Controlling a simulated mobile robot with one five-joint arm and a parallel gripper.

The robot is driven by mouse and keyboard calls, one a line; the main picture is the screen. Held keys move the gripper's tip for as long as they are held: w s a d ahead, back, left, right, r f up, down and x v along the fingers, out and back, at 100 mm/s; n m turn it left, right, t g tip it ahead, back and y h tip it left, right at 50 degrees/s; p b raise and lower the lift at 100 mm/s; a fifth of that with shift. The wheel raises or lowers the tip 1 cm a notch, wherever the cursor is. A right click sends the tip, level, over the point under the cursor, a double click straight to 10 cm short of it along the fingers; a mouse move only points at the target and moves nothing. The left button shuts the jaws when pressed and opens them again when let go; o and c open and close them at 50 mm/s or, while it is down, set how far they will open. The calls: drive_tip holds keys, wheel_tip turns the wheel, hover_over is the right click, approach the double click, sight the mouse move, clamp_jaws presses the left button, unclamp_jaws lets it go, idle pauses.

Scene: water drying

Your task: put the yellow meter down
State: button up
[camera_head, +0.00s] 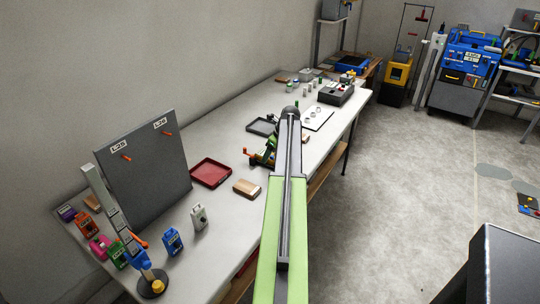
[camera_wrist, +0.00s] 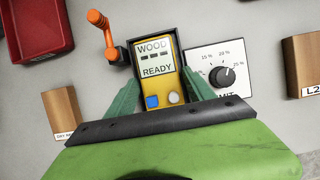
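The yellow meter (camera_wrist: 160,84) shows in the middle of the wrist view, with a screen reading WOOD and READY, a blue button and a grey button. My gripper (camera_wrist: 159,82) has its green fingers on either side of the meter and looks shut on it. A dark frame (camera_wrist: 130,47) borders the meter; I cannot tell whether it is part of the meter or a holder beneath. In the head view my gripper (camera_head: 264,152) is low over the bench, left of my green arm, and the meter is hardly readable there.
An orange handle (camera_wrist: 98,20) stands close left of the meter, a white dial panel (camera_wrist: 208,58) close right. A wooden block (camera_wrist: 61,107) and red tray (camera_wrist: 40,40) are left; another block (camera_wrist: 303,62) is far right. Bare bench (camera_head: 214,240) lies at the front.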

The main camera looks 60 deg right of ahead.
drive_tip(key=shift+r+p, duration=0.25)
drive_tip(key=shift+p, duration=0.05)
drive_tip(key=p+v, duration=1)
drive_tip(key=v, duration=0.1)
drive_tip(key=shift+s+r+p, duration=0.15)
drive_tip(key=shift+r+p, duration=0.25)
